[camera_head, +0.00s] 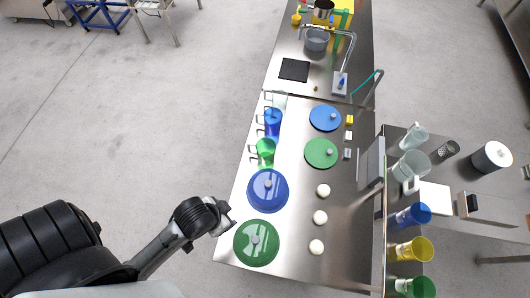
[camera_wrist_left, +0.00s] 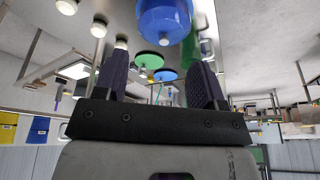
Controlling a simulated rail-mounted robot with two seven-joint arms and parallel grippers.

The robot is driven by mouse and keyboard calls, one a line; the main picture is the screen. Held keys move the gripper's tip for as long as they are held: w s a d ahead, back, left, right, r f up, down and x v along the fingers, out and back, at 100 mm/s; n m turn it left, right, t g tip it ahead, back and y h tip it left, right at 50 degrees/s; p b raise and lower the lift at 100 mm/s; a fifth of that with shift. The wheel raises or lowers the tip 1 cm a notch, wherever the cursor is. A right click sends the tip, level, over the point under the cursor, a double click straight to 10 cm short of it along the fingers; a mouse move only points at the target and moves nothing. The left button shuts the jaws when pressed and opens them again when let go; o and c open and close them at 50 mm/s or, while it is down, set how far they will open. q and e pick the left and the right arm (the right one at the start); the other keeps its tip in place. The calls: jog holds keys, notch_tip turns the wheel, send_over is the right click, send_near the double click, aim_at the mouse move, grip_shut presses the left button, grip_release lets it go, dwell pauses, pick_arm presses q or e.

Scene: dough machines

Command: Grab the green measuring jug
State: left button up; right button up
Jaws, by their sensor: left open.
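The green measuring jug (camera_head: 265,150) stands near the left edge of the steel table in the head view, just nearer than a blue jug (camera_head: 272,122). A green shape partly hidden beside the blue lid in the left wrist view looks like this jug (camera_wrist_left: 189,48). My left gripper (camera_head: 227,214) is at the table's left edge, beside the near blue and green lids, well short of the jug. Its two fingers (camera_wrist_left: 158,88) are apart with nothing between them in the left wrist view. My right gripper is in neither view.
A blue lid (camera_head: 267,191) and a green lid (camera_head: 256,242) lie on the near left of the table. Another blue lid (camera_head: 325,118) and green lid (camera_head: 321,153) lie farther right. Several dough balls (camera_head: 320,217) sit at right. Open floor (camera_head: 130,130) lies left of the table.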

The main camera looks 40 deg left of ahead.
pick_arm(q)
jog(key=shift+w+a, duration=0.1)
jog(key=shift+a, duration=0.1)
jog(key=o, duration=0.7)
jog(key=shift+d, duration=0.3)
jog(key=shift+a, duration=0.1)
